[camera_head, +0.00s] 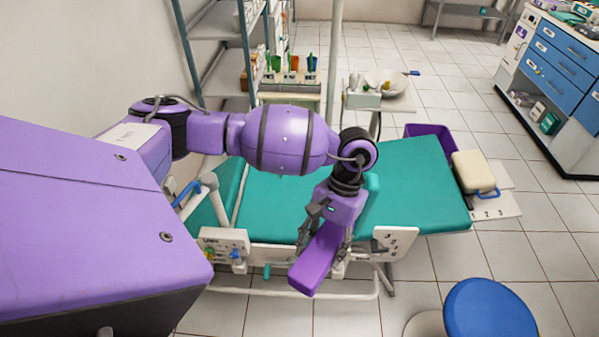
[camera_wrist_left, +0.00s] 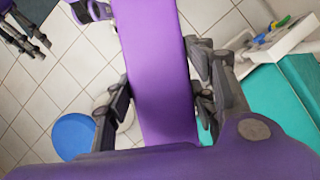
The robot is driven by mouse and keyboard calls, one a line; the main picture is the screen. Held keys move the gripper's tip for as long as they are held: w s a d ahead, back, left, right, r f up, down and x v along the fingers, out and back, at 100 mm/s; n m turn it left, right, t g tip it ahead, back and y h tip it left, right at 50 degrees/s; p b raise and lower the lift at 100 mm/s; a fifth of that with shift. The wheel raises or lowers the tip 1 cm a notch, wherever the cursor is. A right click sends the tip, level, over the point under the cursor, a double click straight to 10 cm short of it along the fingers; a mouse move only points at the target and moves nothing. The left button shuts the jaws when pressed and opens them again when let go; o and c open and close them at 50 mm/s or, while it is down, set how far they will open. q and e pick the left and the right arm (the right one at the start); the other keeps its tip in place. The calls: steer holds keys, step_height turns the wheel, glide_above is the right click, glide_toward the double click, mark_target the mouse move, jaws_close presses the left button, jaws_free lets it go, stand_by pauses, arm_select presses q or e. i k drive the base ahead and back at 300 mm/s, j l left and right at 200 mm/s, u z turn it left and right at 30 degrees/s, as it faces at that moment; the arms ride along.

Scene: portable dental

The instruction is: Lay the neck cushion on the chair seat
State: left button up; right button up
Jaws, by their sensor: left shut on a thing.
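The neck cushion (camera_head: 316,262) is a purple oblong block. My left gripper (camera_head: 322,240) is shut on it and holds it in front of the chair's near side. The left wrist view shows the cushion (camera_wrist_left: 160,75) between the two fingers (camera_wrist_left: 165,100). The chair seat (camera_head: 415,185) is a teal padded surface running left to right behind the gripper, partly hidden by my left arm. A teal part of the chair also shows at the right of the left wrist view (camera_wrist_left: 270,105). My right gripper (camera_wrist_left: 28,38) shows partly at the upper left of the left wrist view.
A white control panel (camera_head: 224,243) with coloured knobs and a white side plate (camera_head: 396,243) are on the chair's near side. A blue stool (camera_head: 488,310) stands at the lower right. A cream box-like item (camera_head: 473,172) is beyond the chair's right end. A shelf rack (camera_head: 222,60) stands behind.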

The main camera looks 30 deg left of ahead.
mark_target(298, 188)
steer(key=i+j, duration=0.45)
steer(key=j, duration=0.15)
steer(key=i+j, duration=0.4)
steer(key=j, duration=0.15)
